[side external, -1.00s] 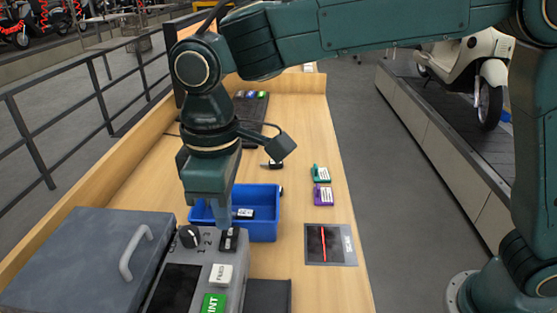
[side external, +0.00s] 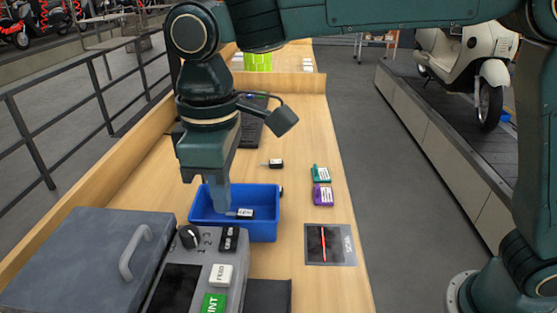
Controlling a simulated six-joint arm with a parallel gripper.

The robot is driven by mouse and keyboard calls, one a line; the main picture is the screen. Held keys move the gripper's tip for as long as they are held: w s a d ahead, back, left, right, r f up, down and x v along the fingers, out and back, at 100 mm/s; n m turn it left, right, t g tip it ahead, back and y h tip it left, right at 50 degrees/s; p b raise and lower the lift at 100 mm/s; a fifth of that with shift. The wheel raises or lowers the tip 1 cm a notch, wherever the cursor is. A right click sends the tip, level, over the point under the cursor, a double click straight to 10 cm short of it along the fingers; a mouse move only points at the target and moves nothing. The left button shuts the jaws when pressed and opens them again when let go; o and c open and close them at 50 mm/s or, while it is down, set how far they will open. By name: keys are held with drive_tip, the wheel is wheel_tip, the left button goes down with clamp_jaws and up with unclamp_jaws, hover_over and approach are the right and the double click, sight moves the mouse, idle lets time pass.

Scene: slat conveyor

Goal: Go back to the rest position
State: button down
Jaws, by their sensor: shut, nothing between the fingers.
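My gripper (side external: 222,208) points downward, shut and empty, in the side external view. Its tip shows in front of or over the left part of the blue bin (side external: 263,231); I cannot tell the exact depth. A small black item with a white label (side external: 245,213) lies in the bin, just right of the fingertips.
A grey machine (side external: 213,270) with a knob and buttons stands at the front, beside a grey lidded box (side external: 85,262). A scan pad (side external: 330,245), a purple tag (side external: 322,195), a green tag (side external: 320,173) and a black tag (side external: 273,163) lie on the wooden bench.

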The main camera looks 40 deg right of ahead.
drive_tip(key=s+d+r+m+t+y, duration=0.1)
drive_tip(key=s+d+r+m, duration=0.1)
drive_tip(key=d, duration=0.7)
drive_tip(key=s+d+r+m+t, duration=0.1)
drive_tip(key=s+d+r+m, duration=0.15)
drive_tip(key=d, duration=0.65)
drive_tip(key=s+d+f+m+t+h, duration=0.1)
drive_tip(key=s+d+f+m+t, duration=0.2)
drive_tip(key=s+d, duration=0.9)
drive_tip(key=shift+s+f+m+t, duration=0.3)
drive_tip(key=shift+s+f+m, duration=0.15)
drive_tip(key=shift+f+m, duration=0.4)
drive_tip(key=shift+d, duration=0.1)
